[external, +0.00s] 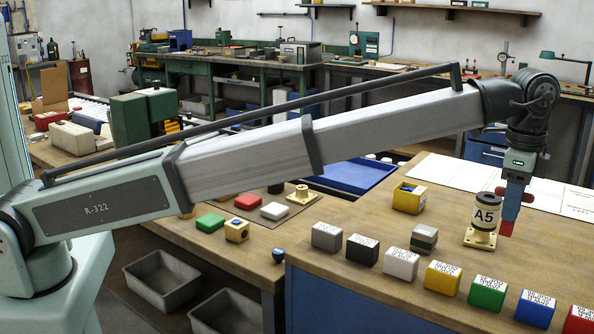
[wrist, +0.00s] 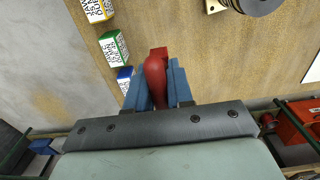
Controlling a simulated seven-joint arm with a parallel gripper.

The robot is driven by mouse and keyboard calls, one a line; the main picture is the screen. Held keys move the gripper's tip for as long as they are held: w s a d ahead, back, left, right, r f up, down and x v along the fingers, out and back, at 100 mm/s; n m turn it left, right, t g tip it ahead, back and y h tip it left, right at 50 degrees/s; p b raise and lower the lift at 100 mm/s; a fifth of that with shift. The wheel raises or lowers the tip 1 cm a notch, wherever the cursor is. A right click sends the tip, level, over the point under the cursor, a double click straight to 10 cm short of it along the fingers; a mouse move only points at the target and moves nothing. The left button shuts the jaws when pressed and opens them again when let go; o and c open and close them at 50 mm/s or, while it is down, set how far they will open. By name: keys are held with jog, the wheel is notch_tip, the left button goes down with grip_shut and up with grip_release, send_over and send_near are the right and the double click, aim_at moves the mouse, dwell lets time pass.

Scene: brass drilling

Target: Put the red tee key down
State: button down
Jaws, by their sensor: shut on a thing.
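My gripper (external: 512,205), with blue fingers, points down over the wooden bench at the right in the external view. It is shut on the red tee key (external: 506,228), whose red end shows below the fingers. In the wrist view the red key (wrist: 156,72) sits between the two blue fingers (wrist: 157,90). Just left of the gripper in the external view stands a dark cylinder labelled A5 (external: 485,214) on a brass base (external: 480,239). I cannot tell whether the key's lower end touches the bench.
A row of coloured labelled blocks, including a yellow one (external: 443,278) and a green one (external: 487,293), lines the bench's front edge. A yellow box (external: 409,198) and a grey-green block (external: 424,238) stand left of the A5 cylinder. White sheets (external: 560,195) lie behind the gripper.

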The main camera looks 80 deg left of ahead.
jog(key=shift+f, duration=4.75)
jog(key=shift+f, duration=0.1)
jog(key=c, duration=1)
grip_release()
notch_tip(320, 180, up, 12)
jog(key=shift+r, duration=0.1)
